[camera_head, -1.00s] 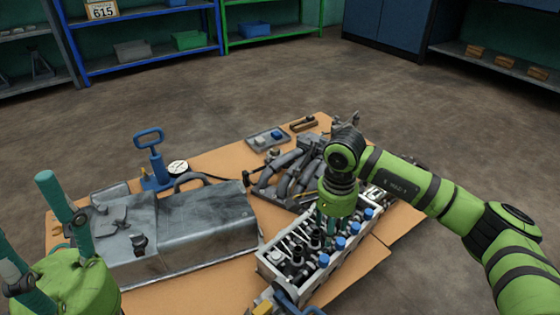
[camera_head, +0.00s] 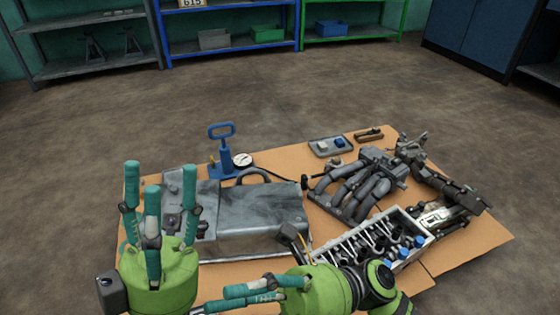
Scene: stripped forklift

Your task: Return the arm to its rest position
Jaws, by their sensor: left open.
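My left gripper (camera_head: 158,178) stands at the lower left in the head view. Its teal fingers point up and are spread open, with nothing between them. It hides part of the left end of the cardboard-covered surface. My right gripper (camera_head: 236,297) is low in the middle, at the bottom edge. Its teal fingers point left and lie close to one another, so I cannot tell whether it is open. I see no object held in it. The green wrist of my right arm is at the lower middle, and the rest of that arm runs out of the picture.
The cardboard (camera_head: 480,236) bears a grey metal case (camera_head: 260,215), a blue hand pump (camera_head: 224,160) with a gauge, a pipe manifold (camera_head: 355,185), a white tray of parts (camera_head: 345,246) and a small grey tray (camera_head: 331,147). Open floor lies behind, before the shelves (camera_head: 230,45).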

